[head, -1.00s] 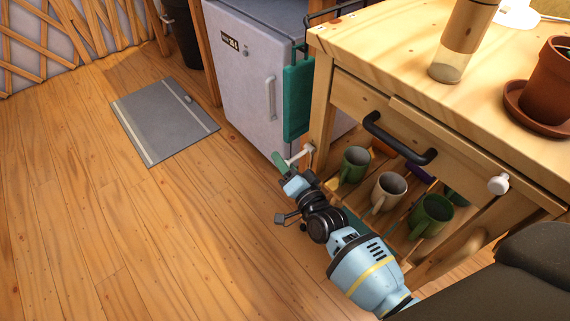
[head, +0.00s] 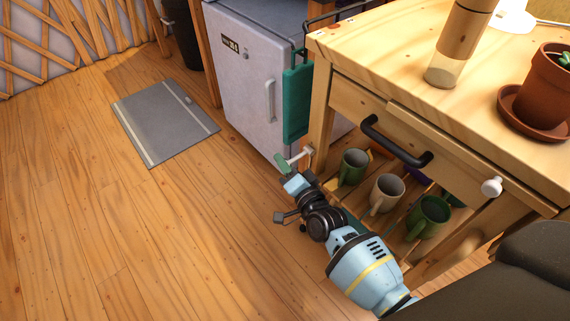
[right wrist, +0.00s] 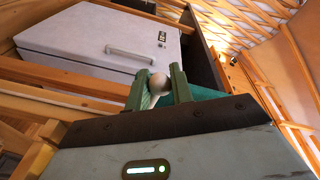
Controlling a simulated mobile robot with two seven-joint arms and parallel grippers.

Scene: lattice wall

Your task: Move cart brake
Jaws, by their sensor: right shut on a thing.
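The wooden cart (head: 345,62) stands at the right in the head view. Its brake is a small white lever (head: 301,156) low at the cart's near-left leg. My right gripper (head: 284,163) reaches down to it, its green fingers at the lever's outer end. In the right wrist view, the two green fingers (right wrist: 160,88) are closed around the pale rounded end of the lever (right wrist: 158,83). The lever's far end and the wheel cannot be made out. My left gripper is not in view.
A white fridge (head: 245,85) stands behind the cart, and a green cloth (head: 297,100) hangs at the cart's side. Several mugs sit on the lower shelf. A bottle (head: 461,45) and potted plant (head: 545,90) stand on top. Floor left is clear except a grey mat (head: 165,128).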

